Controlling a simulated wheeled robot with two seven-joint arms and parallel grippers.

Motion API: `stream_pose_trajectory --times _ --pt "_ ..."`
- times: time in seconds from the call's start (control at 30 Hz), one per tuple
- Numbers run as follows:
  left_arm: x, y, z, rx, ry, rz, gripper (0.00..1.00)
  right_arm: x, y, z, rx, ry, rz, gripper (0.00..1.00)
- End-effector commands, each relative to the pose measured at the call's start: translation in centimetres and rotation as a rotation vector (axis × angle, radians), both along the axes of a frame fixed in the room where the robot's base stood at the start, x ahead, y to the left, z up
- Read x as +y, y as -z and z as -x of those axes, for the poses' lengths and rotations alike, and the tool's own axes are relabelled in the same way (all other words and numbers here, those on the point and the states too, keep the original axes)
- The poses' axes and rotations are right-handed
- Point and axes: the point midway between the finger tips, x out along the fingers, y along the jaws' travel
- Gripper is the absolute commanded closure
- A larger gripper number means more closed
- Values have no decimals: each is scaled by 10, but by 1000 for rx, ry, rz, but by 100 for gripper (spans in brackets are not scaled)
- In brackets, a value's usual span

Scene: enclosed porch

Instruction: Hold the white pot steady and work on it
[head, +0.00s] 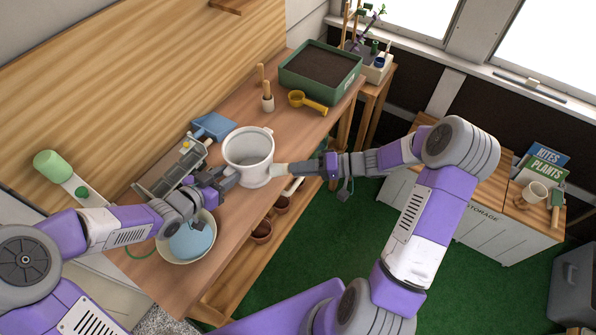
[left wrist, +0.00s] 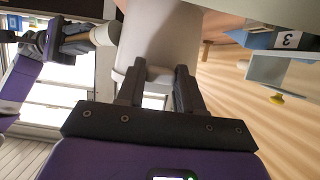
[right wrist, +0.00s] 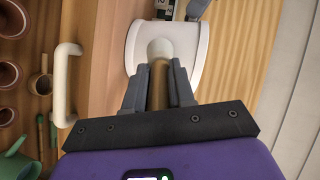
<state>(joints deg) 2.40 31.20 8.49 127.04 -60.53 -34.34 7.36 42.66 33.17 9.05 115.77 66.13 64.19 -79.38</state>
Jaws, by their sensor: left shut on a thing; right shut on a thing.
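The white pot (head: 248,158) stands upright on the wooden bench; its wall also fills the top of the left wrist view (left wrist: 160,35). My left gripper (head: 232,178) is at its near left side, shut on a small lug or handle of the pot (left wrist: 158,76). My right gripper (head: 300,168) is shut on the brown handle (right wrist: 158,85) of a tool with a rounded cream head (right wrist: 160,49). That head is at the pot's right side in the head view (head: 280,170); I cannot tell whether it touches the wall.
A bowl with blue content (head: 190,240) sits at the near left. Brown pots (head: 262,232) are on a lower shelf.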

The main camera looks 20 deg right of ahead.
Motion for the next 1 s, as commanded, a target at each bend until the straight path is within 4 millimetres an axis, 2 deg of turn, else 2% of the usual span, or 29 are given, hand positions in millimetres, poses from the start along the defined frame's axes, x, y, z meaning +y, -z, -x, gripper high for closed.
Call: stream_pose_trajectory --times 0.17,0.57,0.87,1.0 --pt "-1 0 1 -1 4 1 100 -3 0 -2 1 1 -1 100" --pt "-1 0 1 0 3 0 100 15 1 12 2 0 -1 100" --pt "0 0 0 -1 1 1 100 14 1 13 2 2 0 100" --pt "0 0 0 -1 1 1 100 9 2 19 2 3 1 100"
